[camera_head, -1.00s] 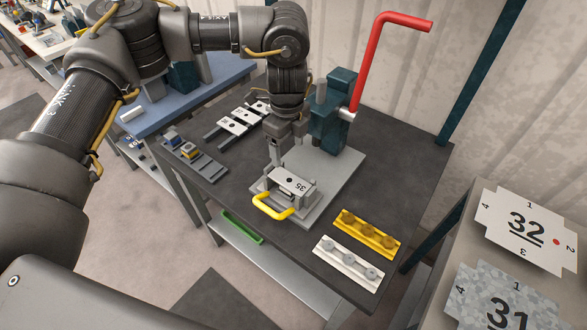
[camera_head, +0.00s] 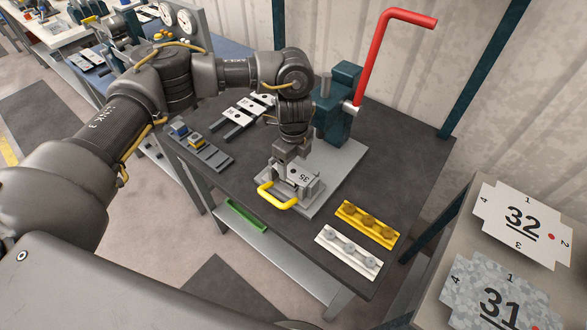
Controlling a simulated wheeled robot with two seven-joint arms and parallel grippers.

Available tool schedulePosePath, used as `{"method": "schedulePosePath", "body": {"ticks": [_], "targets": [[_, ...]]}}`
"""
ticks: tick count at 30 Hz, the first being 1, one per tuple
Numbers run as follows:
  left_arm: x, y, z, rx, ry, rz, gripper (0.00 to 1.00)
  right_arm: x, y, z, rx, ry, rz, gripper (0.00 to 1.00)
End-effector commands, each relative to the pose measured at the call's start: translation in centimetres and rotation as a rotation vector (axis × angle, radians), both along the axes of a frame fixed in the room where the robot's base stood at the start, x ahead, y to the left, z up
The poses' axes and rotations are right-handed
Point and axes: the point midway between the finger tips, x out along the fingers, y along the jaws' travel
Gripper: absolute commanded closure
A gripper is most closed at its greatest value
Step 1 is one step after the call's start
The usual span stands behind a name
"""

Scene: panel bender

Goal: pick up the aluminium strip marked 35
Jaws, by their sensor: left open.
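The aluminium strip marked 35 (camera_head: 304,179) lies on a small metal fixture (camera_head: 312,190) with a yellow handle (camera_head: 277,197) at its front. The fixture stands on the grey base plate (camera_head: 335,170) of a bench press. My left gripper (camera_head: 282,172) is open, pointing down at the left end of the strip. Its fingers hide that end of the strip, and I cannot tell whether they touch it. My right gripper is not in view.
The dark green press (camera_head: 337,105) with a red lever (camera_head: 368,45) stands right behind the gripper. More strips (camera_head: 250,108) lie on a rack at the back left. Yellow (camera_head: 367,224) and white (camera_head: 348,252) holders lie at the front right. Plates marked 32 (camera_head: 522,222) and 31 (camera_head: 503,297) lie on a separate surface.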

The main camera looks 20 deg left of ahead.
Motion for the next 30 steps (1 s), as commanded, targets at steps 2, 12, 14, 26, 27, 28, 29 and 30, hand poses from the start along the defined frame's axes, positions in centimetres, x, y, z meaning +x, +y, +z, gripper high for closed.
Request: {"method": "schedulePosePath", "body": {"ticks": [2,12,14,26,27,28,29,30], "targets": [[-0.1,0.0,-0.9,-0.001,0.003,0.002,0.29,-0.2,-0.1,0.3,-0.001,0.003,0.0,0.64],[0.0,0.0,-1.7,0.0,0.0,-0.001,0.29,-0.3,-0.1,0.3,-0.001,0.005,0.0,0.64],[0.0,0.0,-1.7,0.0,0.0,-0.001,0.29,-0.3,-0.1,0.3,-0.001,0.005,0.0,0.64],[0.0,0.0,-2.1,0.0,0.0,-0.001,0.29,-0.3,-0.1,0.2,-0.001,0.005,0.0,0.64],[0.0,0.0,-2.1,0.0,0.0,-0.001,0.29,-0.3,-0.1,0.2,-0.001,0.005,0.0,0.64],[0.0,0.0,-2.1,0.001,0.0,-0.001,0.29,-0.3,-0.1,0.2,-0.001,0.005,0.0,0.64],[0.0,0.0,-2.1,0.001,-0.001,-0.001,0.29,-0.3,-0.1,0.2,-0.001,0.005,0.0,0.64],[0.0,0.0,-2.2,0.001,-0.001,-0.001,0.29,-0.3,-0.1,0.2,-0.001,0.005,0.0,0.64]]}}
